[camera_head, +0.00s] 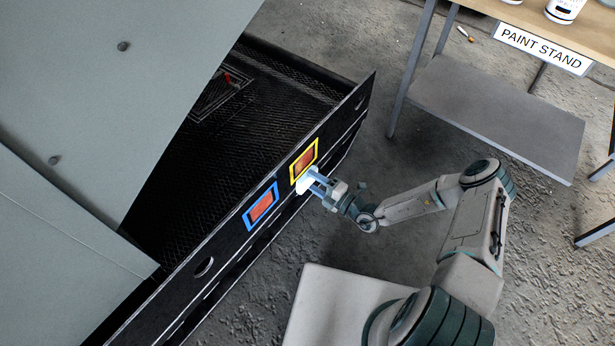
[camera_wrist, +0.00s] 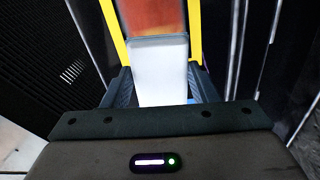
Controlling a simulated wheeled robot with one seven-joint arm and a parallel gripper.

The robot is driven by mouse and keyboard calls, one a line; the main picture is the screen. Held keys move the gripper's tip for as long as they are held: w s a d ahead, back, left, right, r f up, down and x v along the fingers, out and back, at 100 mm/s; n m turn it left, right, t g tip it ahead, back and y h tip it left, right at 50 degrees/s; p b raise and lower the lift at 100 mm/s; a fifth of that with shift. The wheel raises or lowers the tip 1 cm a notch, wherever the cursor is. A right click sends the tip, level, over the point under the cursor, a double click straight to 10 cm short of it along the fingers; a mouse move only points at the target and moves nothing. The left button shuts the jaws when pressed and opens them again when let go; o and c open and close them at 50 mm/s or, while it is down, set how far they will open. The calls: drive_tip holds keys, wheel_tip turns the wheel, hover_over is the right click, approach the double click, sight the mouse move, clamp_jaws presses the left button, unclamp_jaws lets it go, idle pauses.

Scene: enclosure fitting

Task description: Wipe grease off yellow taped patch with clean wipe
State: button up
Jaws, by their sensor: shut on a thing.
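The yellow taped patch (camera_head: 304,160) is on the side panel of a black enclosure, with a brownish-red surface inside its yellow border. It also shows at the top of the wrist view (camera_wrist: 150,14). My gripper (camera_head: 315,184) is at the lower edge of this patch. It is shut on a white wipe (camera_wrist: 159,75), which shows between the fingers in the wrist view and as a white block (camera_head: 305,186) in the head view. The wipe overlaps the lower part of the yellow frame; whether it touches the surface I cannot tell.
A blue taped patch (camera_head: 261,206) with a red inside is on the same panel, to the lower left. The black enclosure (camera_head: 190,255) has a mesh floor. The paint stand (camera_head: 543,47) is at the upper right, with a grey lower shelf (camera_head: 500,115). Bare floor lies between.

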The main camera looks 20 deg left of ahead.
drive_tip(key=shift+v, duration=1.05)
drive_tip(key=shift+p+v, duration=0.3)
drive_tip(key=shift+v, duration=1.15)
